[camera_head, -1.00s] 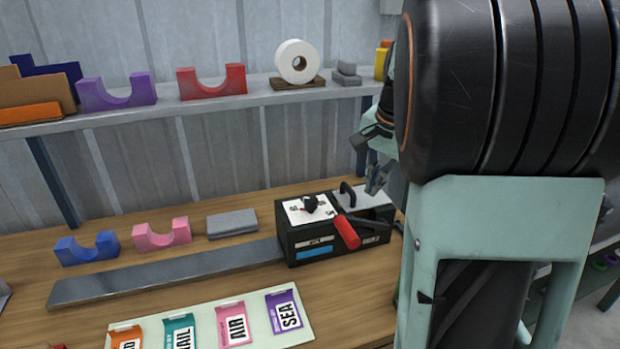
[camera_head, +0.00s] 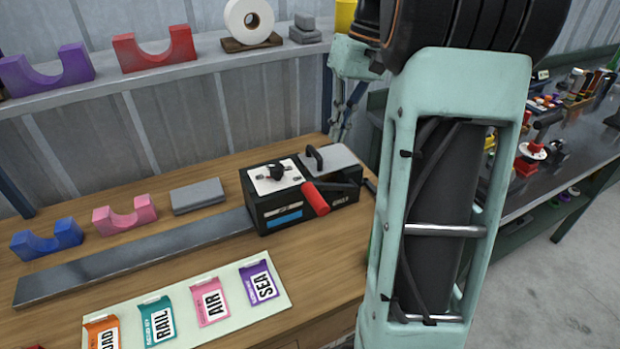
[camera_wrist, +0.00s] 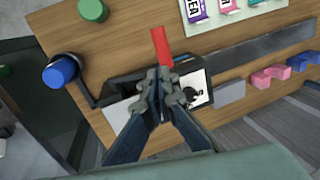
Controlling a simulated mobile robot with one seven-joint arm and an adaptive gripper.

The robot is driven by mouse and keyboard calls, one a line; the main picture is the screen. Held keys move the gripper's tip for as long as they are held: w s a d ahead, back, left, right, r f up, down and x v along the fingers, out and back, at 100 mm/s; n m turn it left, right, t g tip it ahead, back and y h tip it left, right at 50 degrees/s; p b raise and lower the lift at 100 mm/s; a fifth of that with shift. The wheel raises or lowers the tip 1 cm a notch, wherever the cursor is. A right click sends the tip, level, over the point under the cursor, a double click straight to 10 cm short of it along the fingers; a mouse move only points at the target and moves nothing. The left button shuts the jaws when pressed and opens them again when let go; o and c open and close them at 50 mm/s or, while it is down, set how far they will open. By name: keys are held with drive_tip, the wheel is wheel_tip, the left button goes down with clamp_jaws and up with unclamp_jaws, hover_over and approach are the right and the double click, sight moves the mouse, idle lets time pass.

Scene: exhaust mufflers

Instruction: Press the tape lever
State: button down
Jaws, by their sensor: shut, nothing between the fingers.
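The tape machine is a black box (camera_head: 268,216) on the wooden bench, with a white top plate and a grey lid with a black handle. Its lever has a red grip (camera_head: 315,198) and points out over the front. In the wrist view the red grip (camera_wrist: 160,44) lies just beyond the tips of my gripper (camera_wrist: 162,80). The fingers are together and empty, and they cover the middle of the machine and the lever's base. I cannot tell how high the tips are above it.
A metal strip (camera_head: 135,257) runs left from the machine. A pale board (camera_head: 222,318) with colored labels lies in front. Blue (camera_head: 47,239) and pink (camera_head: 125,214) cradles and a grey block (camera_head: 197,196) stand behind. A shelf with a white roll (camera_head: 249,22) hangs above.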

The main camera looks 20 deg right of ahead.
sight(318, 195)
drive_tip(key=shift+s+a+r, duration=0.15)
drive_tip(key=x, duration=1.4)
drive_tip(key=shift+b, duration=0.35)
